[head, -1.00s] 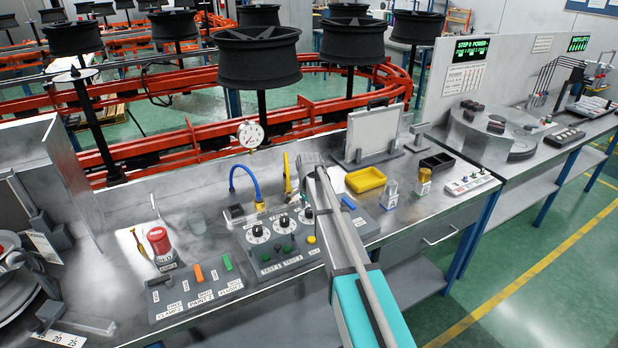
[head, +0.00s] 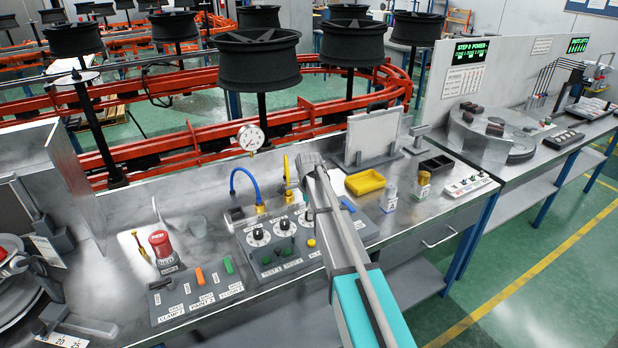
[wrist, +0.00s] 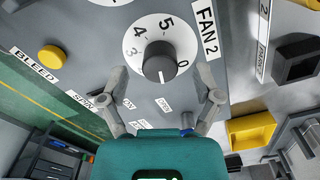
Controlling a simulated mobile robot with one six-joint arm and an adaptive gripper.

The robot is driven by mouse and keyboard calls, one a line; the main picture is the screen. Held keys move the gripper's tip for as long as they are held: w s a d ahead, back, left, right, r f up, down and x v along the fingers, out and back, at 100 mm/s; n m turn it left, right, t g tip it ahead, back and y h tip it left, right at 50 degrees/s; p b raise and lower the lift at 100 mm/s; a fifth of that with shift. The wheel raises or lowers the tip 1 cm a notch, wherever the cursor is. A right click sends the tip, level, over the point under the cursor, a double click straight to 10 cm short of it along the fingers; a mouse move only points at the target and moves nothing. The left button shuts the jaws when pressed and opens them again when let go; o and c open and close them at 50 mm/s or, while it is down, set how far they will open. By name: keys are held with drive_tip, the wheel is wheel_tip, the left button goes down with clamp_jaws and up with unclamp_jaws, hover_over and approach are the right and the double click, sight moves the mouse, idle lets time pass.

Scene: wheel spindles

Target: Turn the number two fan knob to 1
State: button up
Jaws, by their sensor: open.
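The FAN 2 knob (wrist: 157,57) is a dark round knob on a white dial with black numerals, close in front of my gripper in the wrist view. The numerals 5, 4, 3 and 0 show; the dial's lower part is hidden by the knob. The knob's white mark faces the bottom of the picture, to the left of the 0. My gripper (wrist: 164,94) is open, one finger on each side below the knob, with nothing held. In the head view the control panel (head: 330,262) carries dial knobs, and my arm covers part of its right side.
A yellow button (wrist: 52,58) labelled BLEED is left of the dial. A yellow tray (head: 365,182) stands behind the panel's right end. A blue hose (head: 243,172) rises behind the panel.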

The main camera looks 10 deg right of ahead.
wheel_tip(320, 180, up, 12)
drive_tip(key=p, duration=1.1)
drive_tip(key=shift+r, duration=0.15)
idle(0.4)
drive_tip(key=s+d+n, duration=0.1)
drive_tip(key=s+n, duration=1.7)
drive_tip(key=s, duration=1.1)
drive_tip(key=shift+d+f+n, duration=0.25)
drive_tip(key=shift+d+n, duration=0.1)
drive_tip(key=shift+n, duration=0.05)
